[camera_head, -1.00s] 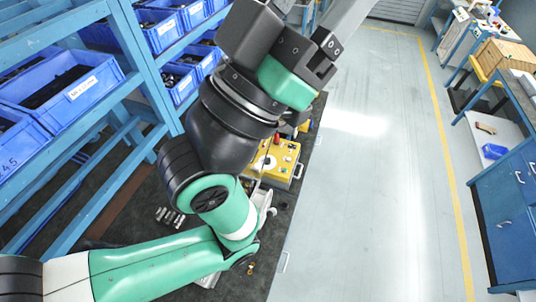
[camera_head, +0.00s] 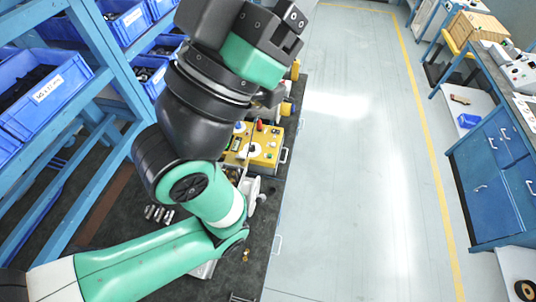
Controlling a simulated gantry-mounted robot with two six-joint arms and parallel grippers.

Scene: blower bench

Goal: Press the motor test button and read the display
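I cannot tell which control is the motor test button. My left arm crosses in front of the bench and covers part of the box's surroundings. Its wrist end is above and left of the box; the fingertips cannot be made out. My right gripper is not in view.
Blue shelving with blue parts bins (camera_head: 44,97) stands at the left. Small metal cylinders (camera_head: 158,214) lie on the bench mat. A clear grey floor (camera_head: 350,200) lies to the right, with a blue cabinet (camera_head: 490,185) and a wooden crate (camera_head: 477,32) beyond.

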